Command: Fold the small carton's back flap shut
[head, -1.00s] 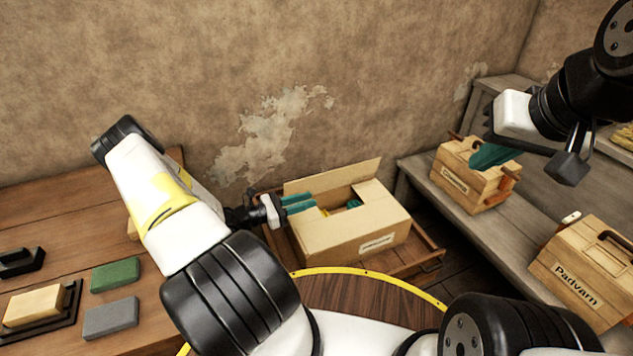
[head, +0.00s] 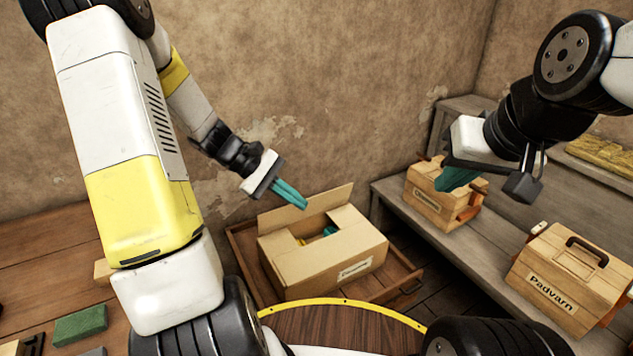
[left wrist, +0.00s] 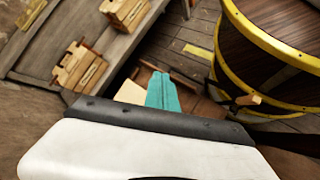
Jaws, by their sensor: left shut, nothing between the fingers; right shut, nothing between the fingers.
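The small cardboard carton (head: 322,265) sits on a wooden tray (head: 400,285). Its back flap (head: 330,207) stands up along the far edge. The other flaps look folded inward, leaving a gap with teal and yellow contents (head: 328,233). My left gripper (head: 303,204) is shut and empty, its teal fingers pointing down to the right above the carton's back left, overlapping the flap's left end in the picture. Contact cannot be told. The left wrist view shows these fingers (left wrist: 165,93) and a tan piece of the carton (left wrist: 130,93). My right gripper (head: 455,181) is shut and empty, high at the right.
A labelled wooden box (head: 425,205) and the "Padvarn" wooden box (head: 560,278) stand on a grey bench (head: 470,250) at the right. A round yellow-rimmed table (head: 335,327) is in front. A wooden table with a green block (head: 80,325) is at the left. The wall is close behind.

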